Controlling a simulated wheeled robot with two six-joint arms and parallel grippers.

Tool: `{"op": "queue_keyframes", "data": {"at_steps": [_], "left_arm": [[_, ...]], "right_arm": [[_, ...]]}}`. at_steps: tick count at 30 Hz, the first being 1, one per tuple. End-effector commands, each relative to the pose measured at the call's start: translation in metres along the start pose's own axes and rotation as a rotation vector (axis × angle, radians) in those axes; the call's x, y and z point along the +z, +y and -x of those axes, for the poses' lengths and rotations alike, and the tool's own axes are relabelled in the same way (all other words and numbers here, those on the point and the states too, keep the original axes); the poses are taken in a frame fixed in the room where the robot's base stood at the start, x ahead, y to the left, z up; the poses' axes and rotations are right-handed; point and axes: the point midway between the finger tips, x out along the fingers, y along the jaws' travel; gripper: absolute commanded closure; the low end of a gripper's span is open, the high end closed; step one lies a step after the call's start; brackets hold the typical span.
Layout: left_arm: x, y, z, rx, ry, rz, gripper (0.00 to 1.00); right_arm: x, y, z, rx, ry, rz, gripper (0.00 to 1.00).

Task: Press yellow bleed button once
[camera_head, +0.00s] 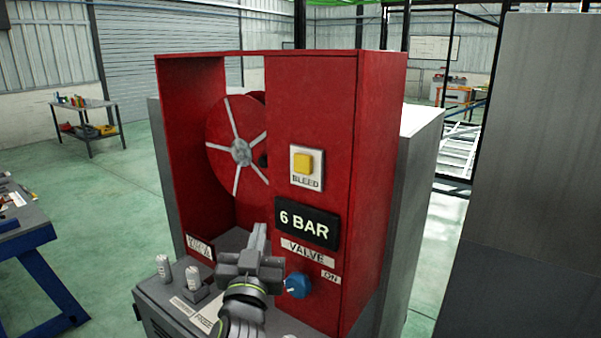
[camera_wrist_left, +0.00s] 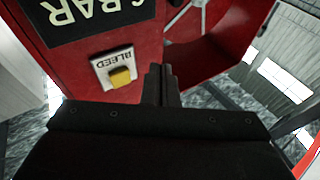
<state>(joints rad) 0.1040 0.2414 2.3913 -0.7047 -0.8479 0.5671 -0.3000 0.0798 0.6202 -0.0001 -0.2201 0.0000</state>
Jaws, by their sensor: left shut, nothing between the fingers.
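The yellow bleed button (camera_head: 303,162) sits on a white plate marked BLEED on the front of the red cabinet (camera_head: 340,90). It also shows in the left wrist view (camera_wrist_left: 121,77), where the picture is upside down. My left gripper (camera_head: 260,230) is shut and empty, below and to the left of the button in the head view. In the left wrist view its closed fingers (camera_wrist_left: 160,78) stand just right of the button in the picture. I cannot tell exactly how far the fingertips are from the panel. My right gripper is not in view.
A black 6 BAR display (camera_head: 307,225) is below the button, with a blue valve knob (camera_head: 298,286) marked ON under it. A red reel (camera_head: 235,150) fills the open bay on the left. Two small white-topped items (camera_head: 193,277) stand on the grey base.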

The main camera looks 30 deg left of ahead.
Motion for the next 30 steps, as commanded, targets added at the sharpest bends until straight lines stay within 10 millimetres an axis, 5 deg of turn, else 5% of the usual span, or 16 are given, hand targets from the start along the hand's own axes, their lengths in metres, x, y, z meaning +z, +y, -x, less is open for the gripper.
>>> {"op": "queue_keyframes", "data": {"at_steps": [3, 9, 30], "left_arm": [[-0.048, 0.003, -0.008, -0.005, 0.151, 0.036, 1.00], [-0.092, 0.004, -0.010, -0.007, 0.296, 0.070, 1.00], [-0.096, 0.014, -0.024, -0.007, 0.324, 0.076, 1.00]], "right_arm": [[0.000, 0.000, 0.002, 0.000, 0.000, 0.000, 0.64], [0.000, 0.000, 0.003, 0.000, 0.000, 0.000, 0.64], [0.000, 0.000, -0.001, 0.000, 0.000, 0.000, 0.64]]}}
